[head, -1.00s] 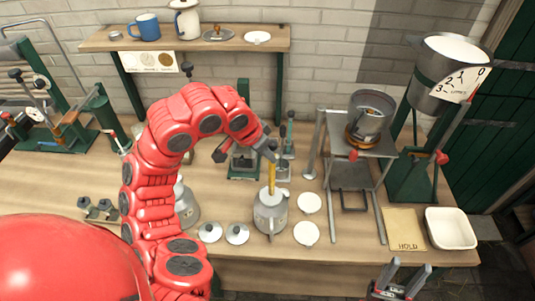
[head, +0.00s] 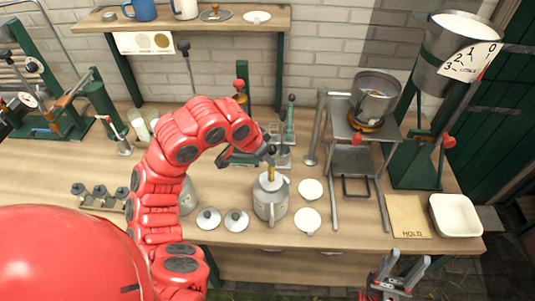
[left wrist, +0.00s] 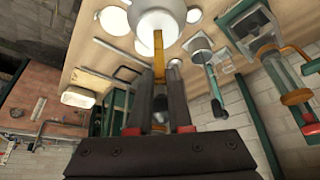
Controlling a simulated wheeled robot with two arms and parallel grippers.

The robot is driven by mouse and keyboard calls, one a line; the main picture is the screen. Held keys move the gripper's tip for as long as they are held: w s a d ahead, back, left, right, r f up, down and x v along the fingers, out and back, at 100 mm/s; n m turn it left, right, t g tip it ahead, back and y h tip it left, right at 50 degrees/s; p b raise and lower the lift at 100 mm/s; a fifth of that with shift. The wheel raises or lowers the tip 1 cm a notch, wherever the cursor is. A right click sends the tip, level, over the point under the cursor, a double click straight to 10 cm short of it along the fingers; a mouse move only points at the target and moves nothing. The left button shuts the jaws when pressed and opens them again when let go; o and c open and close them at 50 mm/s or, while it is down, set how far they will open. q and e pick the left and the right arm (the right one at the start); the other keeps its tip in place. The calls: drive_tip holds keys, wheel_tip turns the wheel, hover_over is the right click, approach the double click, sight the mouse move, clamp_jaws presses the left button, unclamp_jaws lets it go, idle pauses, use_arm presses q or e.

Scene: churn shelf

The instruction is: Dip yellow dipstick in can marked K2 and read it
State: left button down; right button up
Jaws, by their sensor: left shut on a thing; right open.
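My left gripper (head: 268,154) is shut on the yellow dipstick (head: 271,173) above a grey metal can (head: 270,202) at the bench front. The dipstick points down, its lower part hidden inside the can's mouth. The left wrist view shows the dipstick (left wrist: 158,45) running from between the fingers into the pale can (left wrist: 150,18). No marking on this can is readable. A second can (head: 188,196) is mostly hidden behind my left arm. My right gripper (head: 398,277) is open and empty in front of the bench's front edge.
A card reading HOLD (head: 408,216) and a white tray (head: 455,215) lie at the right. A metal stand (head: 357,160) with a pot is behind them.

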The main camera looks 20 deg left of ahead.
sight(269, 177)
use_arm(q)
drive_tip(key=shift+f+b, duration=1.65)
drive_tip(key=shift+f, duration=2.3)
